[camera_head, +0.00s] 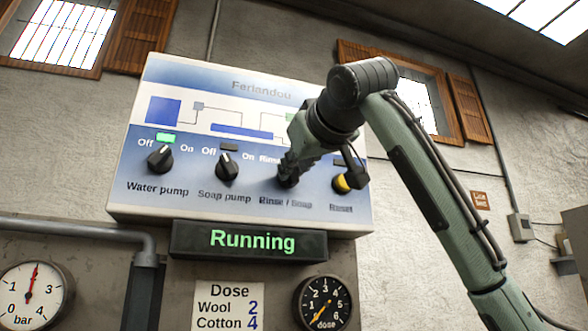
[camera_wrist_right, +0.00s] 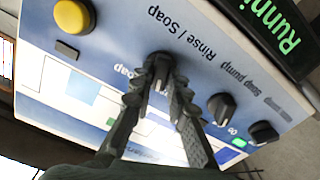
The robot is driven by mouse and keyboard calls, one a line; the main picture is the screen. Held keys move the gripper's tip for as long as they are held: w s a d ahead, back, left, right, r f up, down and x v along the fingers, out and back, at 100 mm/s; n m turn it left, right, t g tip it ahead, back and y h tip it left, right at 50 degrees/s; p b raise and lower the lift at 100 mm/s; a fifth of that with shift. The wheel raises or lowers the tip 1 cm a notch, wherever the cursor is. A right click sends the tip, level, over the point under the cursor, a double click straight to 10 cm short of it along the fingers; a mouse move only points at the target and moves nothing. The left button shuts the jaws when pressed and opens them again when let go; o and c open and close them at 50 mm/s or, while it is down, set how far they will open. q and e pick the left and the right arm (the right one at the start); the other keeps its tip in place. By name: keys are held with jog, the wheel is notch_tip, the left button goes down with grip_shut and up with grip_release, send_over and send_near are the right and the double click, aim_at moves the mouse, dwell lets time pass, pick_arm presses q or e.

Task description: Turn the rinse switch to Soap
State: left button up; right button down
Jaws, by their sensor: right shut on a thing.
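The rinse switch is a dark knob above the label "Rinse / Soap" on the white and blue control panel (camera_head: 330,215). My right gripper (camera_head: 288,172) reaches it from the right, with its fingers pointing at the panel. In the right wrist view the knob (camera_wrist_right: 160,66) sits between the tips of my right gripper (camera_wrist_right: 160,84), which is shut on it. The fingers hide most of the knob in the head view, and I cannot tell for sure which way it points. My left gripper is not in view.
The yellow Reset button (camera_head: 342,184) is just right of my gripper. The soap pump knob (camera_head: 227,167) and water pump knob (camera_head: 160,158) are to the left; the lamp above the water pump is lit green. The display (camera_head: 250,241) below reads "Running".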

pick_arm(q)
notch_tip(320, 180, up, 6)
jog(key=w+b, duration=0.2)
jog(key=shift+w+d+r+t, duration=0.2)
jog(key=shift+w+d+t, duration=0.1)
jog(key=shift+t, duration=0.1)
pick_arm(e)
jog(key=m, duration=1)
jog(key=shift+d, duration=0.1)
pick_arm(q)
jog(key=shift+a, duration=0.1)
pick_arm(e)
jog(key=c, duration=1.5)
grip_release()
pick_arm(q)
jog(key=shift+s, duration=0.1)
pick_arm(e)
jog(key=v, duration=1.2)
